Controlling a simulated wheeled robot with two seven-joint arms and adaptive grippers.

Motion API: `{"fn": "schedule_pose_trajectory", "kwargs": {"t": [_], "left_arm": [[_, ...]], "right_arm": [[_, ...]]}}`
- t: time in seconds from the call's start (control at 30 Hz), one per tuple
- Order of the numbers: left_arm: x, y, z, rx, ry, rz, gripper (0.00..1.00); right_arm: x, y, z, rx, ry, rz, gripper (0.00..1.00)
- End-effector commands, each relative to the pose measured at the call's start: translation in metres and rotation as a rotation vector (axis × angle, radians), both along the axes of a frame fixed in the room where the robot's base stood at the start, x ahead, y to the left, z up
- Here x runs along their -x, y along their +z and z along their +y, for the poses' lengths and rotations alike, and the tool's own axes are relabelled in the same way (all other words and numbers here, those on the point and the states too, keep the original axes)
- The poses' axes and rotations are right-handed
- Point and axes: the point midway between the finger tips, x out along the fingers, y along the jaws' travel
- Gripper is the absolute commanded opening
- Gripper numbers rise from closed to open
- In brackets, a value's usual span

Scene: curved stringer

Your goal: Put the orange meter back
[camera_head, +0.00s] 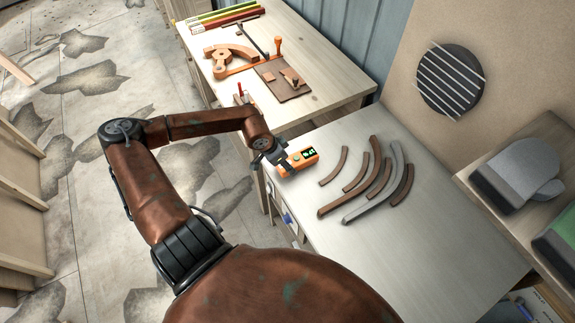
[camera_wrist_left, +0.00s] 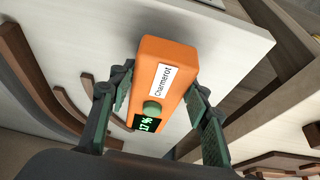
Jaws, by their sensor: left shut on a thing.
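The orange meter (camera_head: 299,160) is at the left edge of the grey-white table (camera_head: 440,240) in the head view. In the left wrist view the orange meter (camera_wrist_left: 165,85) has a white label reading "Charmerot", a green button and a green-lit display. My left gripper (camera_head: 277,160) is shut on the meter; its fingers (camera_wrist_left: 160,105) lie on both sides of it in the wrist view. I cannot tell whether the meter touches the tabletop. My right gripper is not in view.
Several curved brown strips (camera_head: 357,175) and a grey curved strip (camera_head: 385,190) lie right of the meter. A wooden bench (camera_head: 330,75) with tools stands behind. A shelf (camera_head: 490,215) with a grey glove (camera_head: 520,172) is at right. The table's front is clear.

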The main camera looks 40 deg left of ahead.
Motion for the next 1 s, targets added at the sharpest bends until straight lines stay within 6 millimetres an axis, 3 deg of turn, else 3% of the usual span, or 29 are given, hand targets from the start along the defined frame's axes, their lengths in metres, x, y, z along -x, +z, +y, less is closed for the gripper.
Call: {"fn": "schedule_pose_trajectory", "kwargs": {"t": [0.1,0.47,0.5,0.73,1.0], "left_arm": [[-0.0011,-0.0098,0.0003,0.001,0.002,-0.003,0.2],[-0.001,-0.014,0.0006,-0.001,0.001,-0.003,0.2],[-0.0005,-0.0152,0.0007,-0.001,0.001,-0.001,0.45],[-0.0005,-0.0138,0.0006,-0.001,0.001,-0.002,0.61],[-0.0006,-0.0135,0.0005,-0.001,0.001,-0.002,0.62]], "right_arm": [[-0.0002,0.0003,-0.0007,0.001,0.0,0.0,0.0],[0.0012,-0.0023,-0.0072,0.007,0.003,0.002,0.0],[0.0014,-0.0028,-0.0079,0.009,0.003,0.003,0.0],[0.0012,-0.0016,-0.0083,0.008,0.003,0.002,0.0],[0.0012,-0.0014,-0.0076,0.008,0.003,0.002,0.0]]}}
